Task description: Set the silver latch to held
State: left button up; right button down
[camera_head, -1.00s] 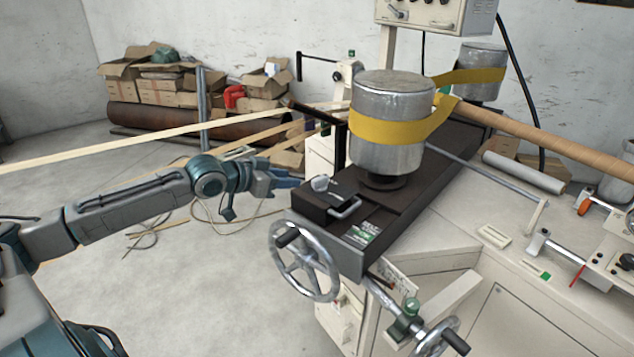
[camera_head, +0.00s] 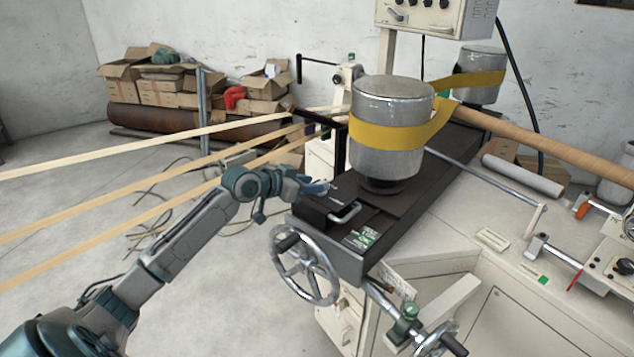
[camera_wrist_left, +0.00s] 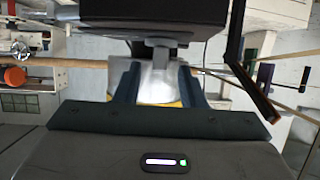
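My left gripper (camera_head: 318,188) is at the left end of the dark box on the winder, below the large metal drum. In the left wrist view, the latch (camera_wrist_left: 160,68) shows as a grey stem and a pale part between the two spread fingers. Gaps seem to show on both sides, so the fingers look open and not closed on it. Whether a finger touches it I cannot tell. My right gripper is not in view.
A bent silver handle (camera_head: 345,214) sits just right of the gripper. A handwheel (camera_head: 303,266) is below. The drum (camera_head: 391,105) with its yellow belt (camera_head: 390,138) stands behind. Pale strips (camera_head: 150,143) run in from the left, beyond my arm. A dark upright post (camera_head: 340,150) is close behind.

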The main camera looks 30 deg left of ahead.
pick_arm(q)
jog(key=shift+x, duration=1.55)
jog(key=shift+p, duration=0.3)
grip_shut()
